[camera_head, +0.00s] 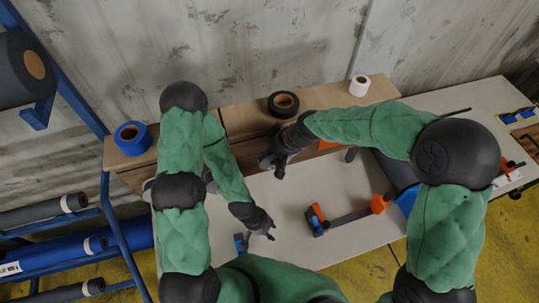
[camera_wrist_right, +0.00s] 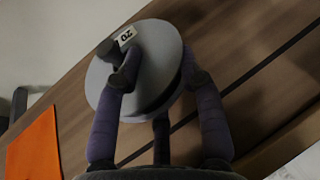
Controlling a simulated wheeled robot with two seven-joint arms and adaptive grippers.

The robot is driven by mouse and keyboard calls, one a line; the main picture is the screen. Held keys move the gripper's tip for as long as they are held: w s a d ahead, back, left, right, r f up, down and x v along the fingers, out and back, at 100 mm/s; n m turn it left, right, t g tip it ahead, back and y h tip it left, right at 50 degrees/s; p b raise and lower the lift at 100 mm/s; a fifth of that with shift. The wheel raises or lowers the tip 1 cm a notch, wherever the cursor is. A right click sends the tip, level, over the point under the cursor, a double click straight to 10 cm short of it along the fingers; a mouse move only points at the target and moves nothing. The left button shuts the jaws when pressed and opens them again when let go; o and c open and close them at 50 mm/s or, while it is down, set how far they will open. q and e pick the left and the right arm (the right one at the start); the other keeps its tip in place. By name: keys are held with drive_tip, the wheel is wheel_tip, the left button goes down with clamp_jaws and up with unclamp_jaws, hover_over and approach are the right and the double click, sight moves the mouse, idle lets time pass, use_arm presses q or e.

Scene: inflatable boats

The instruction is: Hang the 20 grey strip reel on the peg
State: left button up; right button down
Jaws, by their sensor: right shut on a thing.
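The grey strip reel (camera_wrist_right: 150,75), with a white label reading 20, shows close up in the right wrist view. My right gripper (camera_wrist_right: 160,80) is shut on it, its dark fingers lying across the reel's face and edge. In the head view my right gripper (camera_head: 272,162) is at the front edge of the wooden shelf, and I cannot make out the reel there. My left gripper (camera_head: 266,230) is low over the white bench, with its fingers apart and empty. I cannot make out the peg in either view.
A blue reel (camera_head: 133,138), a black reel (camera_head: 283,104) and a white reel (camera_head: 359,85) stand on the wooden shelf (camera_head: 240,118). An orange and blue tool (camera_head: 318,218) lies on the white bench (camera_head: 290,195). A blue rack with rolls is at left. An orange sheet (camera_wrist_right: 35,148) shows in the wrist view.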

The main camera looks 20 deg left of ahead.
drive_tip(key=shift+s+d+f, duration=0.1)
drive_tip(key=shift+d+f, duration=0.1)
drive_tip(key=shift+f, duration=0.3)
drive_tip(key=c, duration=1)
unclamp_jaws()
drive_tip(key=o, duration=0.3)
drive_tip(key=shift+a+f, duration=0.1)
drive_tip(key=shift+w+r, duration=0.3)
drive_tip(key=shift+w+d+r, duration=0.1)
drive_tip(key=shift+d+r, duration=0.1)
drive_tip(key=shift+r, duration=0.2)
drive_tip(key=v, duration=1.1)
drive_tip(key=shift+s, duration=0.3)
drive_tip(key=shift+f, duration=0.15)
